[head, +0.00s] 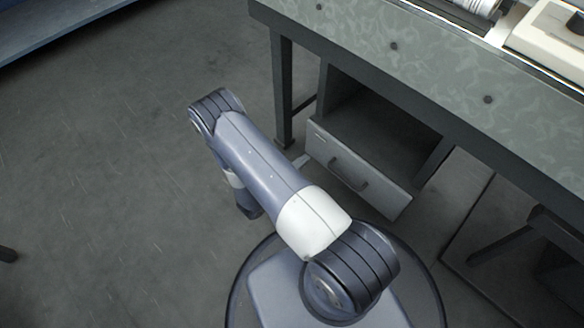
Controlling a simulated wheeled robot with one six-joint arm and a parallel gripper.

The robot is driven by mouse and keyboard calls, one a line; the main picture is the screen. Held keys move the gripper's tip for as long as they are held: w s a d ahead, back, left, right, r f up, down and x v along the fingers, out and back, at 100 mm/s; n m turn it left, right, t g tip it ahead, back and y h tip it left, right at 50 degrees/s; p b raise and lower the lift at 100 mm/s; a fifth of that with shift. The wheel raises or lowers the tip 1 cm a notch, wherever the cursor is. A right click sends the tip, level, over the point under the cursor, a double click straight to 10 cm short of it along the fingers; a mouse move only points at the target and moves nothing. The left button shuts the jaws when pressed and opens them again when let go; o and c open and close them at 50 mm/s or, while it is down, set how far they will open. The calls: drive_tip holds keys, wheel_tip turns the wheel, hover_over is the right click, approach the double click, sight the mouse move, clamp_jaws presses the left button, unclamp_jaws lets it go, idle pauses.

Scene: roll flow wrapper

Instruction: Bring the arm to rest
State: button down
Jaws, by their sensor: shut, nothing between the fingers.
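My arm (262,165) rises from my round base at the bottom middle to a dark ribbed elbow at the upper left. Beyond the elbow, the forearm folds back down and is mostly hidden behind the upper link. A dark part of it shows at the lower left of that link. My gripper cannot be made out in the head view. The visible arm links appear clear of the workbench (440,75) on the right.
Under the bench are an open shelf and a grey drawer (355,172) with a dark handle. A cream machine (550,38) and a white roll (474,6) are at the upper right. A blue-edged surface (60,28) is at the upper left. Floor on the left is mostly clear.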

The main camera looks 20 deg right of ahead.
sight(330, 139)
drive_tip(key=shift+p+v, duration=0.3)
drive_tip(key=shift+v, duration=1.65)
drive_tip(key=b+x, duration=0.2)
drive_tip(key=x, duration=1.2)
drive_tip(key=shift+d, duration=0.15)
drive_tip(key=shift+r, duration=0.15)
